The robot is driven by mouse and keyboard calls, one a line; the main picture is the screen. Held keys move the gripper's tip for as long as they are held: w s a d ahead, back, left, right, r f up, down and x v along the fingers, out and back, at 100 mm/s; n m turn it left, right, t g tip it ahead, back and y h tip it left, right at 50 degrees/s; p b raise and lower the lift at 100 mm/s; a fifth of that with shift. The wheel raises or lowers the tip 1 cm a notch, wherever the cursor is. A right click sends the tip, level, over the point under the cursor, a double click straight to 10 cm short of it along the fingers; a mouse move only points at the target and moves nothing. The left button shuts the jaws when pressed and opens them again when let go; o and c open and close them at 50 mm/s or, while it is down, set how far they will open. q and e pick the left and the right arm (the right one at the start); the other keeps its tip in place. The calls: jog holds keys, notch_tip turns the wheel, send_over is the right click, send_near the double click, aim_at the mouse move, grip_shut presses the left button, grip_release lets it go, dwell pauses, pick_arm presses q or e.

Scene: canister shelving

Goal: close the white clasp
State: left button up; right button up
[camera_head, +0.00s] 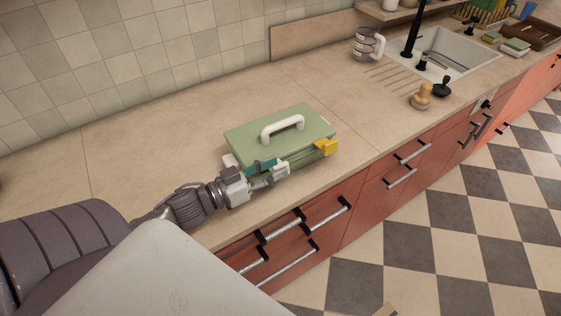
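A green box (268,129) with a white handle on its lid stands on the countertop. Along its front side are a teal clasp (262,165) and a yellow clasp (326,147). A small white piece at its front left corner looks like the white clasp (229,160); whether it is open or closed is too small to tell. My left gripper (279,173) is at the box's front side, just right of the teal clasp. Its fingers are small and overlap the box front, so I cannot tell their opening or contact. My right gripper is not in view.
The beige countertop (130,140) is clear left of the box. A glass jug (367,45), a wooden-topped item (421,97) and a sink (455,50) lie to the right. The counter's front edge and red drawers (350,215) are close below the box.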

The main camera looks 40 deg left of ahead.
pick_arm(q)
jog(key=shift+w+d+r, duration=0.15)
jog(key=shift+w+d, duration=0.1)
jog(key=shift+w, duration=0.25)
jog(key=shift+w+d, duration=0.15)
jog(key=shift+w, duration=0.35)
jog(key=shift+d, duration=0.1)
jog(key=c, duration=0.4)
grip_shut()
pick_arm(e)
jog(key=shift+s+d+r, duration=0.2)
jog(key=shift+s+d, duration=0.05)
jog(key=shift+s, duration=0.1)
